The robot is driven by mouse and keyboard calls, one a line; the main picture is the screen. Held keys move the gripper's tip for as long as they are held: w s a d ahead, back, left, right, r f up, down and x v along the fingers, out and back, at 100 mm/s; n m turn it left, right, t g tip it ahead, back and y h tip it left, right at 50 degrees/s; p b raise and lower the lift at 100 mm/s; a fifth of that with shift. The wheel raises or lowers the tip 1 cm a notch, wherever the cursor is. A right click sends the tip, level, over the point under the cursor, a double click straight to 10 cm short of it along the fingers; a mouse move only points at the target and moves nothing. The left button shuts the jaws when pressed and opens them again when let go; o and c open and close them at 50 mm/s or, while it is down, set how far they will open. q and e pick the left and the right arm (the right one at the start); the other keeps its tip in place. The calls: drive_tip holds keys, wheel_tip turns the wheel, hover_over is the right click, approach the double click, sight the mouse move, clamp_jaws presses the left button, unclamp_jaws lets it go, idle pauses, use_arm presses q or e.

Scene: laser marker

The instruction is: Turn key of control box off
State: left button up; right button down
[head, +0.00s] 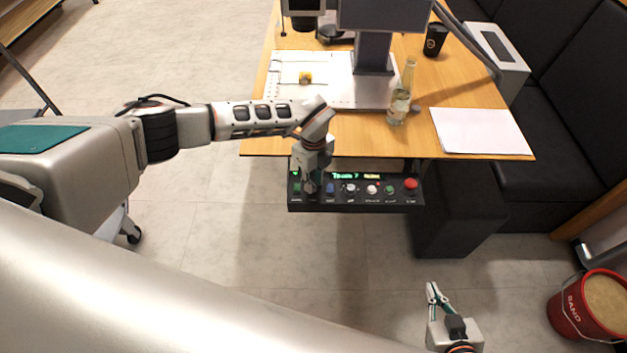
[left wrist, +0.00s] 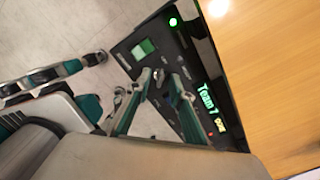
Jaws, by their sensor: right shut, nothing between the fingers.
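The black control box (head: 356,206) is mounted under the table's front edge, with a row of buttons and switches and a lit green display. It also shows in the left wrist view (left wrist: 124,48), with a square green button (left wrist: 143,48). My left gripper (head: 310,187) is in front of the panel's left part, pointing down. In the left wrist view, its fingertips (left wrist: 165,77) are a little apart, close to the panel. I cannot make out the key; the fingers cover part of the panel. My right gripper (head: 433,290) is shut and empty, low and apart from the box.
The wooden table (head: 460,115) holds a glass bottle (head: 402,95), a black cup (head: 435,39), white paper (head: 480,131) and the marker machine (head: 373,55). A red emergency button (head: 411,184) is at the panel's right end. A red sand bucket (head: 571,318) stands at lower right.

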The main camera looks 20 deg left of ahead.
use_arm(q)
wheel_tip(320, 180, up, 12)
idle(0.6)
idle(0.4)
